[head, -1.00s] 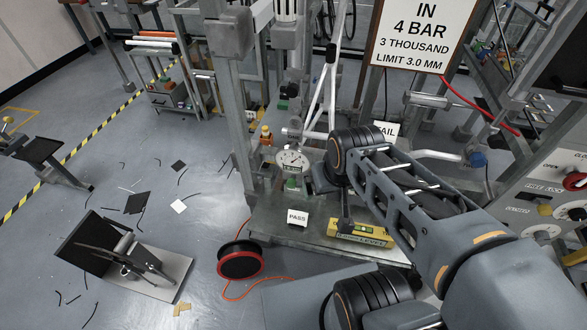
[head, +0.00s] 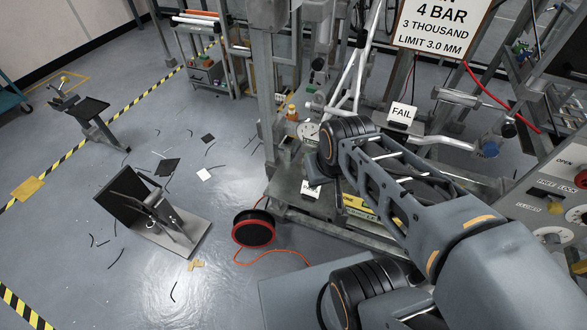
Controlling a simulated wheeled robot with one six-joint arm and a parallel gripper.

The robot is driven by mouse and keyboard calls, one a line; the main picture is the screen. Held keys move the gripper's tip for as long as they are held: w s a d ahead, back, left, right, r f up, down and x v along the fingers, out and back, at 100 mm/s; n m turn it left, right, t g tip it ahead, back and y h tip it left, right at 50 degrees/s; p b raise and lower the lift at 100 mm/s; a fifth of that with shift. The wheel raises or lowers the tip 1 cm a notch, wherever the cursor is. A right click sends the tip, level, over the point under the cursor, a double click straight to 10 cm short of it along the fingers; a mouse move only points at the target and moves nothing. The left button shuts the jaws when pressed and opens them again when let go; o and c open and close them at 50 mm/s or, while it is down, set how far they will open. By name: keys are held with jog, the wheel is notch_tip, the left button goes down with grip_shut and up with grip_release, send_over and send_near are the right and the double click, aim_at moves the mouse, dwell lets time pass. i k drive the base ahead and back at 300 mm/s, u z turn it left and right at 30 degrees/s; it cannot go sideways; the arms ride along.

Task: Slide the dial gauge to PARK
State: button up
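The dial gauge (head: 308,131) has a round white face. It shows on the test frame just left of my arm's upper joint, which covers part of it. My arm reaches in from the lower right across the frame. My gripper (head: 335,190) is a small dark shape below the wrist, near the yellow level and the PASS card; its fingers are too hidden to tell open or shut. I cannot see it touching the gauge. No PARK mark is readable.
A PASS card (head: 310,189) and a yellow level (head: 360,207) sit on the frame's base. A FAIL card (head: 401,114) stands behind my arm. A red cable reel (head: 253,229) and a tilted black-and-grey stand (head: 160,220) are on the floor. A control panel (head: 555,200) is at right.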

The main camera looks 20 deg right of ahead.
aim_at(307, 130)
jog(key=u, duration=0.8)
jog(key=k, duration=1.1)
jog(key=u, duration=1)
jog(key=i, duration=0.95)
jog(key=z, duration=0.5)
jog(key=i, duration=0.85)
jog(key=z, duration=1.35)
jog(key=i, duration=0.4)
jog(key=z, duration=0.3)
